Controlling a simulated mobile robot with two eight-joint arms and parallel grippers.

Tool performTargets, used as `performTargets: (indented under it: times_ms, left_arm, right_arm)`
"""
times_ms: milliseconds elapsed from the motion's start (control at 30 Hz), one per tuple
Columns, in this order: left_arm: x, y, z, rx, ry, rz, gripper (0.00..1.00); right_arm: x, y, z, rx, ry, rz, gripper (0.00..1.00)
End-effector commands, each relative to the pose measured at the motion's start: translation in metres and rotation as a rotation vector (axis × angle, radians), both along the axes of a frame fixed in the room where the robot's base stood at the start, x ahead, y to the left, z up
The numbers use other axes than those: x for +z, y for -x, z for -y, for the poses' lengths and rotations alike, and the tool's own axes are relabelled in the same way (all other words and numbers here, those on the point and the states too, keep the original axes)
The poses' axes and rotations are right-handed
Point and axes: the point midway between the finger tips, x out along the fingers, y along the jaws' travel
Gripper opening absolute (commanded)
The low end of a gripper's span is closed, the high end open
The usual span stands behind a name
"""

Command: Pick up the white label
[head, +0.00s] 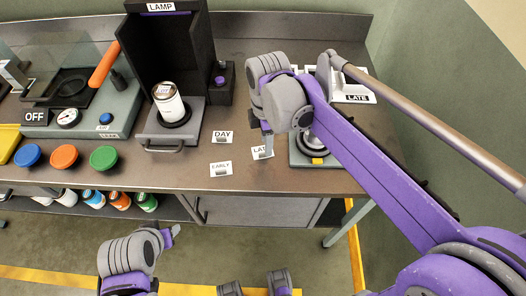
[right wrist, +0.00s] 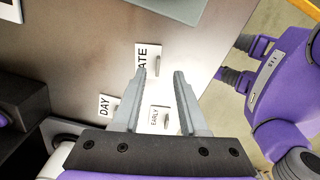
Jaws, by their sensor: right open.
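White labels with small grey tabs lie on the brown bench: DAY (head: 222,137), EARLY (head: 221,169) and LATE (head: 258,154). My right gripper (head: 266,143) is over the LATE label and hides part of it. In the right wrist view the right gripper (right wrist: 160,75) is open with nothing between its fingers. There the left finger tip overlaps the edge of the LATE label (right wrist: 147,54). The DAY label (right wrist: 104,106) and EARLY label (right wrist: 158,118) are nearer the gripper's base. My left gripper (head: 170,235) is low at the front, its jaws unclear.
A black LAMP booth (head: 163,52) holds a can (head: 168,101). A lever press (head: 318,150) stands partly behind my right arm, with another LATE sign (head: 357,98) behind. Blue, orange and green buttons (head: 103,157) line the left front.

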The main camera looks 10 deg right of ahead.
Motion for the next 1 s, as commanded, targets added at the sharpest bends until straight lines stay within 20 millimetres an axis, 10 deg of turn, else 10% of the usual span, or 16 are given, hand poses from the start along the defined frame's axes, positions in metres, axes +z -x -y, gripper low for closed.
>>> performTargets:
  times_ms: [567, 800, 1000]
  left_arm:
    - [-0.002, 0.0, 0.0, 0.0, 0.0, -0.001, 0.5]
    - [-0.002, 0.0, 0.0, 0.0, 0.0, -0.001, 0.5]
    - [-0.002, 0.0, 0.0, 0.0, 0.0, -0.001, 0.5]
  right_arm:
    - [-0.043, -0.003, 0.002, -0.001, 0.0, 0.0, 0.42]
    - [-0.043, -0.003, 0.002, -0.001, 0.0, 0.0, 0.0]
    - [-0.043, -0.003, 0.002, -0.001, 0.0, 0.0, 0.0]
